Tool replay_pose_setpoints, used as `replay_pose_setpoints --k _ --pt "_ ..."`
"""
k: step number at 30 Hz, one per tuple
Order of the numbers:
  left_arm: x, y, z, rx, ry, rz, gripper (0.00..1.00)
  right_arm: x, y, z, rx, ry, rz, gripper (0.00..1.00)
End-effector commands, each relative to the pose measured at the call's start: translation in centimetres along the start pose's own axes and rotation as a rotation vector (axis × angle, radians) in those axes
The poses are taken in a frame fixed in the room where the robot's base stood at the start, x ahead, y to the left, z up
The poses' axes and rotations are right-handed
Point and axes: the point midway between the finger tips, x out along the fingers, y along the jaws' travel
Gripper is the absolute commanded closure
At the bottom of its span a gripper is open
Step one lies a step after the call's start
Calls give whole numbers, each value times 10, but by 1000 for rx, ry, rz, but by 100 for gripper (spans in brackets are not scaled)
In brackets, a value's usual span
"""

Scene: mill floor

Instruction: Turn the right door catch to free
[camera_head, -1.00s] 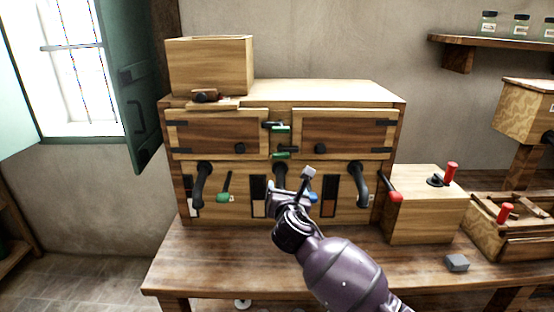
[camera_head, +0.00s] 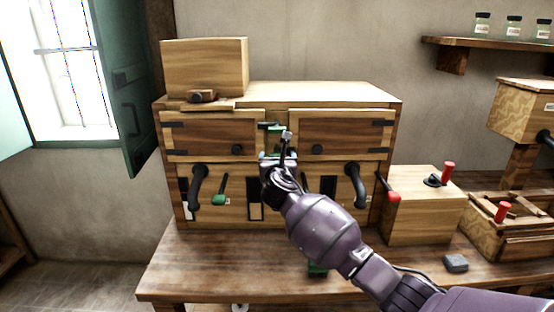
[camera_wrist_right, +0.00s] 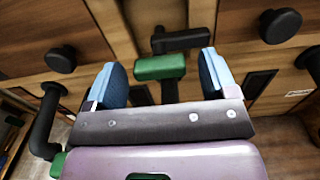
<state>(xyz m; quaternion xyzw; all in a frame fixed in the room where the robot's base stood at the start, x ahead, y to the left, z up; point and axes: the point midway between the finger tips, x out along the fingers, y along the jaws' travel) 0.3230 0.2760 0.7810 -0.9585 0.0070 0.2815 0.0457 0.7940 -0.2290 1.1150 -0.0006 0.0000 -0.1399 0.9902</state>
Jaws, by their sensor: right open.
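The right door catch, a green grip with a black bar reaching toward the right door, shows in the right wrist view (camera_wrist_right: 160,68). My right gripper (camera_head: 277,151) is open in front of the strip between the two doors. In the wrist view its blue-padded fingers (camera_wrist_right: 164,76) stand to either side of the green grip; I cannot tell whether they touch it. The right door (camera_head: 345,133) looks shut, with the black bar over its edge. My left gripper is out of view.
Another green catch (camera_head: 275,127) sits just above my gripper. The left door (camera_head: 210,135) looks shut. Black curved handles (camera_head: 355,184) stick out below the doors. A wooden box with a red-handled lever (camera_head: 448,172) stands at right. A grey block (camera_head: 456,263) lies on the bench.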

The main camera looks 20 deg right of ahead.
Motion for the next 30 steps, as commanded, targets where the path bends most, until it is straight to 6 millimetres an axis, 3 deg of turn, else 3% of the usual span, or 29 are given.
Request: replay_pose_setpoints --k 6,16,25,30 --pt "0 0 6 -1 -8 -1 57 14 0 -1 1 1 1 21" --pt "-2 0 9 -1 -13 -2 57 15 0 0 1 1 1 23" --pt "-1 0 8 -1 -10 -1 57 15 0 0 1 1 1 69" --pt "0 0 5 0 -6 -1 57 15 0 0 7 1 1 71"
